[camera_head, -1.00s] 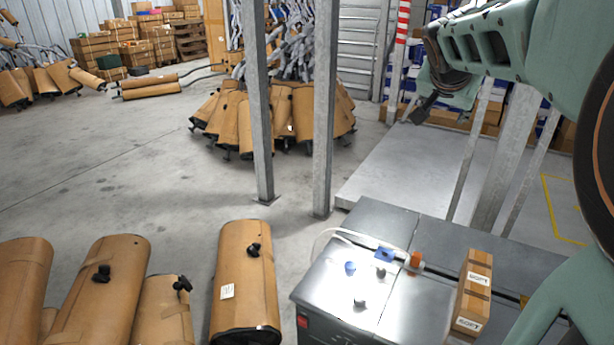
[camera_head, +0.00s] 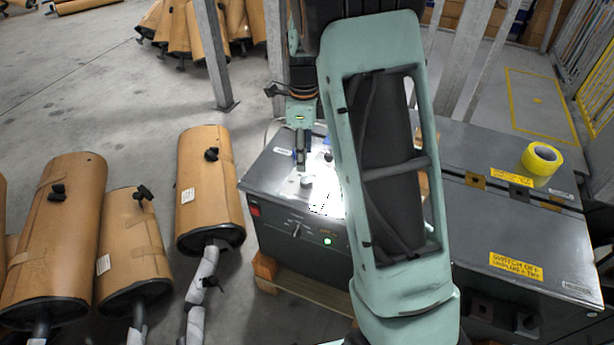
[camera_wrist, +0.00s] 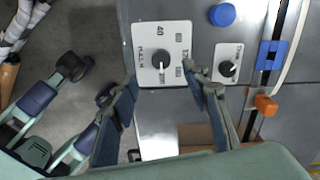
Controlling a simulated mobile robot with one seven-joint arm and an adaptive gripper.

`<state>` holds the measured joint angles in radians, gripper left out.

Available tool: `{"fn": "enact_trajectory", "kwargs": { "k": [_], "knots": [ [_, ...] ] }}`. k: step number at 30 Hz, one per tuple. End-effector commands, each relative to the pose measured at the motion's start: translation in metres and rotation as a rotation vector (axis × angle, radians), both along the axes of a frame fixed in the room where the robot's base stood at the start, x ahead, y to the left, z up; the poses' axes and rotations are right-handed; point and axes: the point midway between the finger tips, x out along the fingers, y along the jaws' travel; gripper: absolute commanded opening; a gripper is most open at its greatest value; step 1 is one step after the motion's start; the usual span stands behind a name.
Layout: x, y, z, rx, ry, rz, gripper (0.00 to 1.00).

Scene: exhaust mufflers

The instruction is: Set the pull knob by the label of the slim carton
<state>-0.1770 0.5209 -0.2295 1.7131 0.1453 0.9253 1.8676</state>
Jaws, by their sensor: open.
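In the wrist view a dark round knob (camera_wrist: 161,61) with a pale pointer sits on a white plate (camera_wrist: 144,40) marked "40" and other small print. A smaller dark knob (camera_wrist: 228,69) sits on a second white plate to its right. I cannot tell which is the pull knob. My gripper (camera_wrist: 160,77) is open and empty, its fingers on either side of the larger knob's lower part, apart from it in the picture. It also shows in the head view (camera_head: 301,158), pointing down over the grey bench top. The slim carton is mostly hidden behind my arm; its label is not readable.
A blue cap (camera_wrist: 222,14), a blue clip (camera_wrist: 268,56) and an orange block (camera_wrist: 265,104) lie beside the plates. A yellow tape roll (camera_head: 541,158) sits on the grey bench (camera_head: 470,225). Brown mufflers (camera_head: 205,185) stand at left. Glare washes out part of the top.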

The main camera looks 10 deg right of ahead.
Motion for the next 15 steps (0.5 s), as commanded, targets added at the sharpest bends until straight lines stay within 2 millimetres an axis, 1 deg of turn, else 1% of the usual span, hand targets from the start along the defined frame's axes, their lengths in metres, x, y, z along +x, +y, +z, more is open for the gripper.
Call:
{"fn": "enact_trajectory", "kwargs": {
  "k": [1,9,12,15],
  "knots": [
    [-0.002,0.0,-0.012,-0.001,0.006,0.0,0.43],
    [-0.001,-0.001,-0.063,-0.002,0.003,0.001,0.43],
    [-0.001,-0.001,-0.076,-0.002,0.002,0.002,0.43],
    [0.0,-0.001,-0.084,-0.003,0.001,0.003,0.43]
  ]
}}
